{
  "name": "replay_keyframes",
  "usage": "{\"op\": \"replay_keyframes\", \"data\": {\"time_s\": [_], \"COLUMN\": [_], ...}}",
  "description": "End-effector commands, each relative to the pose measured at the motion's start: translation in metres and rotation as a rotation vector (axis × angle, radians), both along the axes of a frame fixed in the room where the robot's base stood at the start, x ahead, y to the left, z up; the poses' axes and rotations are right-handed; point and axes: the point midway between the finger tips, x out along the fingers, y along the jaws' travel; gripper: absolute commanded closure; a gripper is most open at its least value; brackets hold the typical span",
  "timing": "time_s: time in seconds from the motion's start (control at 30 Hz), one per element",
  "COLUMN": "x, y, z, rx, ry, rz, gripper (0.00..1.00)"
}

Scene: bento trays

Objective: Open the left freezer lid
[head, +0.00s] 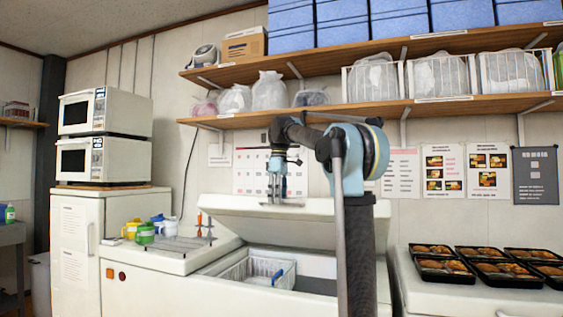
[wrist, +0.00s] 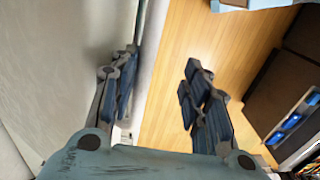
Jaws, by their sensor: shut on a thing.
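The left freezer lid (head: 335,224) is a pale panel that stands tilted up in the head view, with the freezer opening below its front edge. My gripper (head: 285,200) is at the lid's upper front edge, left of its middle, and is shut on the lid. In the wrist view my gripper's two fingers (wrist: 160,70) lie on either side of the lid's edge, and the lid (wrist: 65,50) fills the left side. The exact contact is hard to see. My arm hides the lid's right part in the head view.
A white basket (head: 240,270) sits inside the freezer (head: 170,294). Mugs (head: 145,233) and bottles stand on the top at left. Several black bento trays (head: 480,272) lie on the right freezer (head: 420,290). A wooden shelf (head: 345,111) runs above the lid.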

Motion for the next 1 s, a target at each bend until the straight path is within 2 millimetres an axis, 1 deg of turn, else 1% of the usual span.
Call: {"op": "replay_keyframes", "data": {"time_s": [0.03, 1.0], "x": [-0.001, 0.015], "y": [0.000, -0.007], "z": [0.004, 0.055], "rx": [0.001, 0.000], "ry": [0.003, 0.001], "rz": [0.001, 0.000], "gripper": [0.65, 0.65]}}
